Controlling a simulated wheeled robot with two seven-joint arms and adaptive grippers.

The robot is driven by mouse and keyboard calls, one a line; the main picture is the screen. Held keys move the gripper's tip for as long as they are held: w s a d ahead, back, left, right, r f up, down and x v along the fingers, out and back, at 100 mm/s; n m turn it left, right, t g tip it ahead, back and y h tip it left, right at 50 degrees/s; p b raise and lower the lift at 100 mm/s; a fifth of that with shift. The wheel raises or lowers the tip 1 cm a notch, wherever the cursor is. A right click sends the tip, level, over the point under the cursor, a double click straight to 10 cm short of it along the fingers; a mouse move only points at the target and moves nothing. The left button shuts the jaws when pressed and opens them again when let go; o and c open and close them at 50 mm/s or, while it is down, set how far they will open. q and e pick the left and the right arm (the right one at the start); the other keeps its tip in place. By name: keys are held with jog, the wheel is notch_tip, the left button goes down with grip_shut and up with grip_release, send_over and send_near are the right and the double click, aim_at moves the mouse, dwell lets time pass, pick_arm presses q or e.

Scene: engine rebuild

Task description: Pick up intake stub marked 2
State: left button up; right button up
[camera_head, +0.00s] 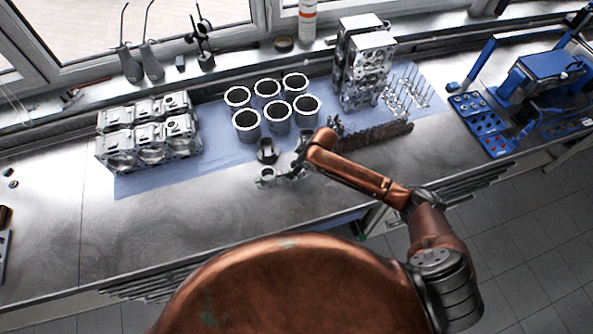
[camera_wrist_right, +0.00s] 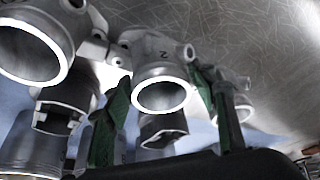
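The intake stub marked 2 (camera_wrist_right: 162,62) is a grey metal tube with a round open rim and a dark "2" on its side, seen in the right wrist view. The green-padded fingers of my right gripper (camera_wrist_right: 160,85) stand on both sides of it, close to its walls. I cannot tell whether they press on it. In the head view my right gripper (camera_head: 295,171) is low over the bench's front middle, among small grey parts, one a light ring-shaped part (camera_head: 267,174). My left gripper is not in view.
Several cylinder liners (camera_head: 247,123) stand on the blue mat (camera_head: 215,162) behind the gripper. Engine blocks (camera_head: 150,132) stand left, more castings (camera_head: 366,65) at the back right. A long dark toothed part (camera_head: 375,136) lies right of the gripper. The bench's front left (camera_head: 130,225) is clear.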

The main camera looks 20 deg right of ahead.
jog(key=c, duration=1.1)
jog(key=shift+c, duration=0.2)
jog(key=shift+r, duration=0.2)
